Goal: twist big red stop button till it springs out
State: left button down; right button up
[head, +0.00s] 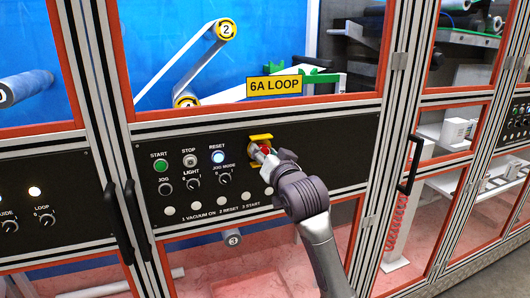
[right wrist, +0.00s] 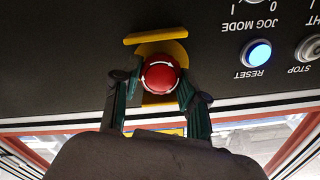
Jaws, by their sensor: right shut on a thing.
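The big red stop button (right wrist: 160,74) sits in a yellow surround (right wrist: 178,47) on the black control panel, with white curved arrows on its face. In the head view the red button (head: 266,149) is mostly hidden behind my right gripper (head: 262,152). In the right wrist view my right gripper (right wrist: 156,80) has one finger on each side of the button and is shut on it. Whether the button is pressed in or sprung out cannot be told. My left gripper is not in view.
Left of the stop button are a lit RESET button (head: 218,157), a STOP button (head: 190,161), a green START button (head: 160,165) and a JOG MODE knob (head: 225,178). Black door handles (head: 410,165) stick out from the cabinet frame.

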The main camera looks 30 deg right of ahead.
jog(key=shift+r, duration=0.25)
jog(key=o, duration=0.9)
jog(key=shift+o, duration=1.1)
jog(key=shift+w+f, duration=0.15)
jog(key=shift+w, duration=0.05)
jog(key=shift+w+f, duration=0.1)
jog(key=shift+f, duration=0.05)
jog(key=v, duration=1.2)
